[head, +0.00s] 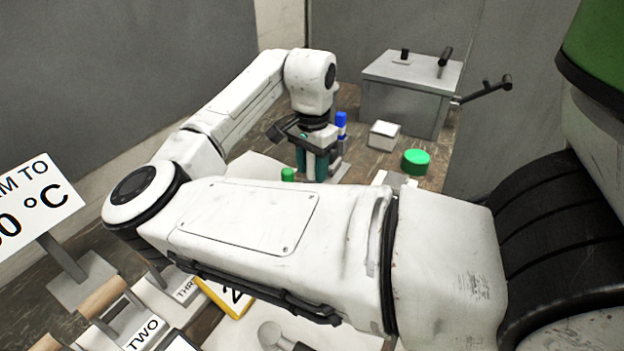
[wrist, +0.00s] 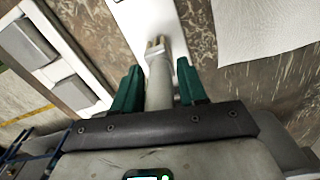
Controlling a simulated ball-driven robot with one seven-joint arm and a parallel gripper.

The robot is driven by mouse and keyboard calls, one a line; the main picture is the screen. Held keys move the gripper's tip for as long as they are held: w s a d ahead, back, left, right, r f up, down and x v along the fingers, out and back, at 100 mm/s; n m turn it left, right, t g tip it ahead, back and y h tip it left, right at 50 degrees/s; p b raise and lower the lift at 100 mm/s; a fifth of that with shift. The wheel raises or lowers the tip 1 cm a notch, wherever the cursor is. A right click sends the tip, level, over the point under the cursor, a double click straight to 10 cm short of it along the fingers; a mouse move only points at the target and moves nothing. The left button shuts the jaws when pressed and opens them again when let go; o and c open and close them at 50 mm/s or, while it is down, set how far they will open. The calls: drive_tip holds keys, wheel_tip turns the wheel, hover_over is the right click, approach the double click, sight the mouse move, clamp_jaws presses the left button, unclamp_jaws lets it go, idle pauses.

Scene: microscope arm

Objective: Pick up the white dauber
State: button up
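My gripper (head: 312,172) points down behind my forearm in the head view, low over the work surface, with its two green fingers hanging. In the wrist view the fingers (wrist: 159,82) stand on either side of a pale, whitish cylinder with tan prongs at its far end, which looks like the white dauber (wrist: 160,88). The cylinder nearly fills the space between the fingers; whether they touch it I cannot tell. A blue-capped dauber (head: 341,125) stands just right of my gripper, and a green-capped one (head: 288,174) shows to its left.
A white-topped small box (head: 384,135) and a green round lid (head: 416,161) lie to the right. A grey box with handles (head: 410,85) stands behind. A temperature sign (head: 35,205) and number cards (head: 146,332) are at front left. My forearm hides much of the middle.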

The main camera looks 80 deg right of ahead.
sight(313, 179)
clamp_jaws()
drive_tip(key=shift+r, duration=0.1)
drive_tip(key=shift+r, duration=0.5)
drive_tip(key=r, duration=0.2)
drive_tip(key=shift+s+a+r, duration=0.15)
drive_tip(key=shift+a+r, duration=0.1)
drive_tip(key=shift+r, duration=0.15)
drive_tip(key=s+a+r, duration=0.7)
drive_tip(key=a+r, duration=0.2)
drive_tip(key=a, duration=0.2)
drive_tip(key=shift+s, duration=0.35)
